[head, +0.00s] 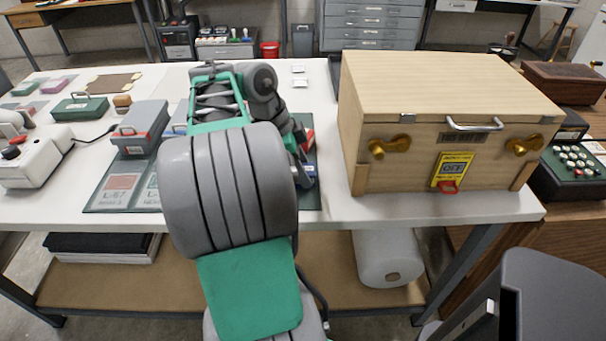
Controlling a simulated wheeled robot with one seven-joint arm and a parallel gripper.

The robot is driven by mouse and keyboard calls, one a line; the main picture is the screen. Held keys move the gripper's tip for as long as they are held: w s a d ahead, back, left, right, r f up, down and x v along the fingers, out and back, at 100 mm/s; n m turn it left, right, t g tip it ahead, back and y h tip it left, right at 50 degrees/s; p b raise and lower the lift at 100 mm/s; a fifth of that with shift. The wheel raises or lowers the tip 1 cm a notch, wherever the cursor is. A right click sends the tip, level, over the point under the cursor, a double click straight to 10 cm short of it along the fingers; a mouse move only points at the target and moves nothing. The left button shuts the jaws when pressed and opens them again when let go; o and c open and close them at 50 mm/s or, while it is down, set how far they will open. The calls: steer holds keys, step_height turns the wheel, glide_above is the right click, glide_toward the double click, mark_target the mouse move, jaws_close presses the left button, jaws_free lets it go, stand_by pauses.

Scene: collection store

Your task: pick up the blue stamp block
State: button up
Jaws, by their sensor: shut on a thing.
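My gripper (304,177) shows only in part in the head view, at the right side of my arm, low over the right end of a dark mat (98,204). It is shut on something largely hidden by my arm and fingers. A small blue patch (311,170) shows beside the fingers, in keeping with the blue stamp block, but I cannot make out the block's outline or whether it is clear of the mat.
A large wooden box (450,85) with brass knobs stands close to the right of my gripper. A white device (35,160) is farther left. Bare white tabletop (335,206) lies before the mat's right end.

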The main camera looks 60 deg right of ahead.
mark_target(309, 168)
steer(key=shift+c, duration=0.5)
steer(key=shift+r, duration=0.15)
steer(key=shift+r, duration=0.3)
step_height(309, 168, up, 3)
steer(key=shift+p, duration=0.95)
steer(key=s+a+r+p, duration=0.2)
steer(key=s+a+r, duration=0.1)
steer(key=a, duration=0.3)
steer(key=s+a+r+p, duration=0.3)
steer(key=a+r, duration=0.3)
steer(key=shift+s+a, duration=0.25)
